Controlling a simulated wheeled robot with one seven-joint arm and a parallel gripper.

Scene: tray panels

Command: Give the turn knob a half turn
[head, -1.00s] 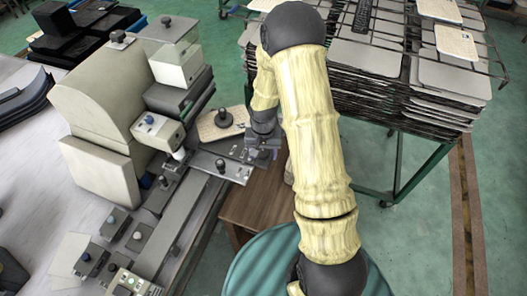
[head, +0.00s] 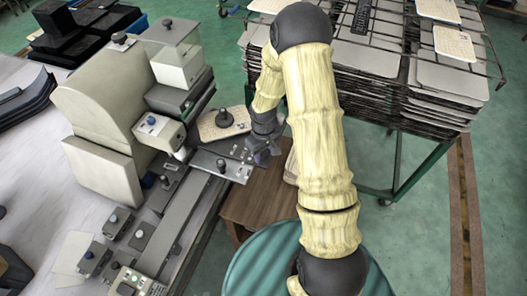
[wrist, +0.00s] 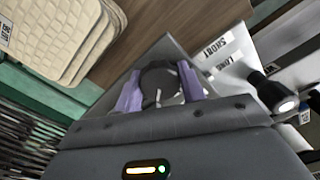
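My gripper (head: 262,152) is at the right end of the grey panel strip beside the machine. In the wrist view its two purple fingers (wrist: 160,88) are apart, one on each side of a dark round knob (wrist: 160,78) with a pale mark, seemingly the turn knob. The knob fills most of the space between them. I cannot tell whether both fingers press on it. In the head view my gripper hides this knob. A grey plate (wrist: 166,48) with a pointed corner lies behind it in the wrist view.
A dark lever with a pale tip (wrist: 275,92) is near the SHORT and LONG labels (wrist: 215,52). Stacked trays (head: 400,90) stand behind my arm. The beige machine (head: 100,95) is left.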

